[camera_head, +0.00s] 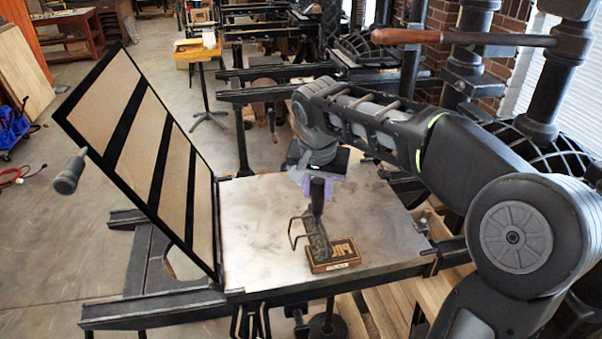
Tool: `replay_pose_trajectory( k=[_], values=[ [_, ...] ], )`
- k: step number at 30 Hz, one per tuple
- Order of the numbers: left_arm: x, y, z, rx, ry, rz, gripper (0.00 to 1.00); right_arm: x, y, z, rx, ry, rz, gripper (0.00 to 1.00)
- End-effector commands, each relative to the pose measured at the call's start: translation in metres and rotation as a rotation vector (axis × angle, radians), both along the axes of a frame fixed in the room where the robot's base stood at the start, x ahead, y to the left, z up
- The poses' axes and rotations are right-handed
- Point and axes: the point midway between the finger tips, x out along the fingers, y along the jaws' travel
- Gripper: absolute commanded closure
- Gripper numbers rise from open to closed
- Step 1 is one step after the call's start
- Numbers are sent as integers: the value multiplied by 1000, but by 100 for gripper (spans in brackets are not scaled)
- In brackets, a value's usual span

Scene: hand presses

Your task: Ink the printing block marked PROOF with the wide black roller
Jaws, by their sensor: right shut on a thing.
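The printing block (347,252) lies on the grey metal press bed (255,240), near its front edge. The black roller (318,240), with a wire frame and an upright dark handle, is over the left part of the block. It appears to touch the block, but I cannot be sure. My right gripper (318,188), with pale purple fingers, is shut on the roller's handle from above. My left gripper is not in view.
The hinged frame (150,150) with tan panels stands open and tilted at the left of the bed. A press lever with a wooden handle (410,37) reaches in at upper right. The bed around the block is clear.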

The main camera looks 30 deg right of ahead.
Motion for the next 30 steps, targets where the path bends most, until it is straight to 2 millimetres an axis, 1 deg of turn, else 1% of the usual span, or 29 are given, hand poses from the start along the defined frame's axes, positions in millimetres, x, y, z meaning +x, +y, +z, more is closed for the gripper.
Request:
replay_pose_trajectory(
  k=[12, 17, 20, 26, 27, 30],
  values=[
    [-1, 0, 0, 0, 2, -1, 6, 0, 0, 0, -1, -2, 1, 100],
    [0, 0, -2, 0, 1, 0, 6, 0, 0, -4, 0, -1, 1, 100],
    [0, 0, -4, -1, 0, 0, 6, 0, 0, -10, 0, -1, 1, 100],
    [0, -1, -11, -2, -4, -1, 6, 0, 0, -29, 1, -1, 0, 100],
    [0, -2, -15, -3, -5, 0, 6, 0, 0, -34, 0, -1, 0, 100],
    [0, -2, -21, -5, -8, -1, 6, 0, 0, -43, 0, -1, 1, 100]
  ],
)
